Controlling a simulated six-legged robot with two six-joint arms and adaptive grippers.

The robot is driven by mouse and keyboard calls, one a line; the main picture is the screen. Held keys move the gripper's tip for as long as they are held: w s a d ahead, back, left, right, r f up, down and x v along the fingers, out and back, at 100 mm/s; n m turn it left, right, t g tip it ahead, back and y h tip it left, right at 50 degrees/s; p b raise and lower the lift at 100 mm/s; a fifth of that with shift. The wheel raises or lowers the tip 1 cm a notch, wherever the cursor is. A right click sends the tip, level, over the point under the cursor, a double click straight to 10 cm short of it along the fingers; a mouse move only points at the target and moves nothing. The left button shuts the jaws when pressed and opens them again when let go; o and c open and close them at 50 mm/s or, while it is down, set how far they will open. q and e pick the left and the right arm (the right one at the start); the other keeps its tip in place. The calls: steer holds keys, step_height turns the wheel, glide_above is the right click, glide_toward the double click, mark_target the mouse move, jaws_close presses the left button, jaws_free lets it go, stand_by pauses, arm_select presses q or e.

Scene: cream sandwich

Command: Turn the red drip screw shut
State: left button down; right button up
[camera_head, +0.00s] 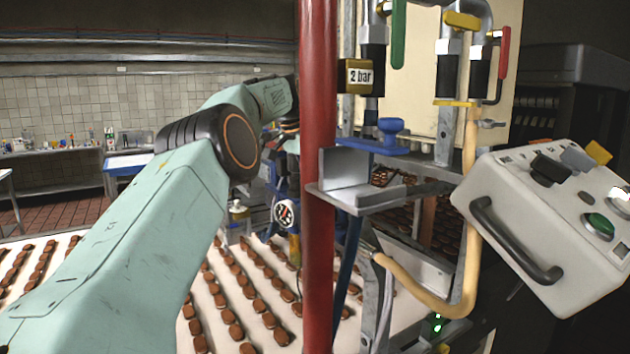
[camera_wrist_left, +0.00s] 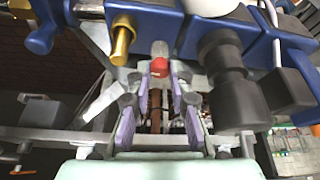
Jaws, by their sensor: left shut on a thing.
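The red drip screw (camera_wrist_left: 159,68) shows in the left wrist view as a small red knob below a blue machine body (camera_wrist_left: 155,20). My left gripper (camera_wrist_left: 157,80) has its purple-padded fingers on both sides of the knob and is shut on it. In the head view my left arm reaches from the lower left toward the red post, and the gripper itself is hidden or too small to make out. I cannot tell how far the screw is turned. My right gripper is in neither view.
A red post (camera_head: 318,180) stands close in front, with a grey metal bracket (camera_head: 345,168) on it. A pressure gauge (camera_head: 284,213) is behind. A control box (camera_head: 550,225) is at right. Rows of brown biscuits (camera_head: 232,315) lie on a white belt. A brass fitting (camera_wrist_left: 122,40) is near the screw.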

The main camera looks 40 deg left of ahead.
arm_select(q)
steer(key=c, duration=1.6)
jaws_free()
steer(key=shift+c, duration=0.2)
steer(key=o, duration=0.4)
steer(key=shift+s+r, duration=0.1)
steer(key=shift+s, duration=0.15)
steer(key=shift+o, duration=0.2)
steer(key=shift+w, duration=0.1)
steer(key=v, duration=0.7)
steer(key=shift+r, duration=0.15)
